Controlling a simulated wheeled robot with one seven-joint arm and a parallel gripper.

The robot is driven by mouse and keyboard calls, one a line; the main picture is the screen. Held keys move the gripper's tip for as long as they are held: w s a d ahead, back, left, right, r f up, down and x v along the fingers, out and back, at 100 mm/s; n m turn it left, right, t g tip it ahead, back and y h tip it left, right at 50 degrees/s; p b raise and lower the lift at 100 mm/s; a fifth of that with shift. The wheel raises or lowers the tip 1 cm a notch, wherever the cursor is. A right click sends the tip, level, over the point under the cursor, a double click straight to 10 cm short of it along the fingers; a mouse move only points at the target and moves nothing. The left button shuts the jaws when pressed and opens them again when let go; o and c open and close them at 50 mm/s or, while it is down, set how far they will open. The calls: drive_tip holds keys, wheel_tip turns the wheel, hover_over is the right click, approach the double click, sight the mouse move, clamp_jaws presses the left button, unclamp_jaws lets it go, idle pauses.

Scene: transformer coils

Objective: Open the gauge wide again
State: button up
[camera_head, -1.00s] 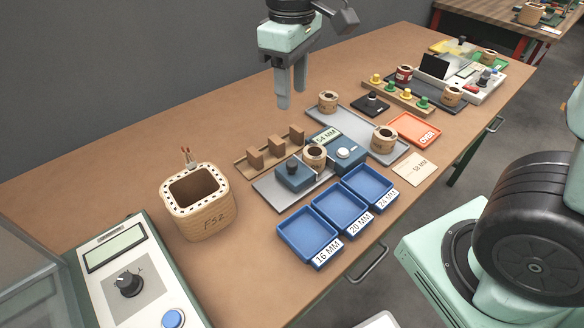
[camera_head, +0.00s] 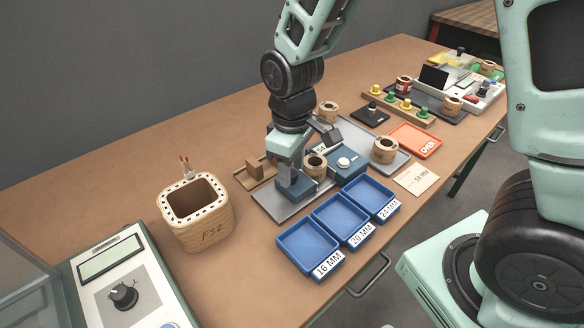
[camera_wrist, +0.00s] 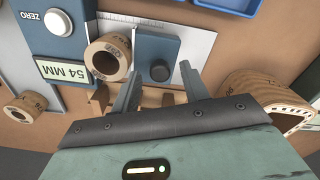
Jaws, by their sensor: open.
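The gauge has a grey base plate (camera_head: 283,213) with a ruler scale, a blue fixed block (camera_head: 352,172) and a blue sliding jaw (camera_head: 296,190). A wooden coil (camera_head: 315,168) stands between block and jaw; any small gap is hard to judge. In the wrist view the fixed block's display reads 54 MM (camera_wrist: 62,71). The sliding jaw's dark round knob (camera_wrist: 159,71) shows there, with the coil (camera_wrist: 107,58) to its left. My gripper (camera_head: 292,172) is open and low over the sliding jaw, one finger on each side of the knob. I cannot tell whether the fingers touch the jaw.
Three blue trays (camera_head: 341,218), labelled 16, 20 and 24 MM, stand in front of the gauge. A wooden rack (camera_head: 247,178) is behind it. A large slotted coil (camera_head: 195,212) stands left. Another coil (camera_head: 384,150) and an orange OVER tray (camera_head: 415,140) lie right.

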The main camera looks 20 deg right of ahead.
drive_tip(key=shift+f, duration=0.25)
clamp_jaws()
drive_tip(key=shift+s+a+r+p, duration=0.1)
drive_tip(key=shift+s+a+p, duration=0.15)
drive_tip(key=shift+a, duration=0.4)
drive_tip(key=shift+s+a+p, duration=0.1)
drive_tip(key=shift+a+p, duration=0.1)
drive_tip(key=shift+a, duration=0.4)
drive_tip(key=shift+s+a, duration=0.1)
drive_tip(key=shift+a, duration=0.3)
unclamp_jaws()
